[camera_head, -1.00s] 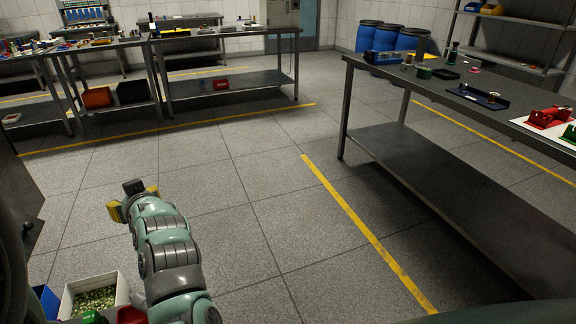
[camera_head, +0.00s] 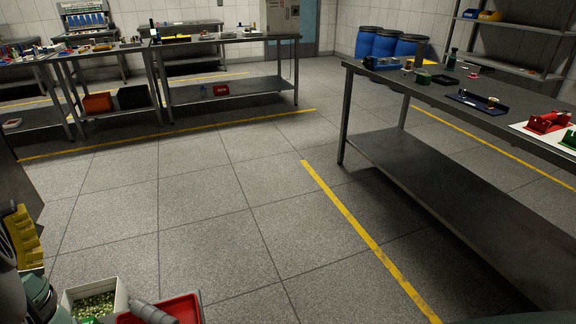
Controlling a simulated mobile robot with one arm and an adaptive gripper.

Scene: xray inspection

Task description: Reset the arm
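My arm is folded in at the lower left of the head view.
A red tray (camera_head: 192,306) is beside the white bin, with a grey cylindrical part over it. A long metal table (camera_head: 440,190) with fixtures stands at right. Benches (camera_head: 235,40) line the back left; blue drums (camera_head: 385,42) stand behind. The middle floor is clear.

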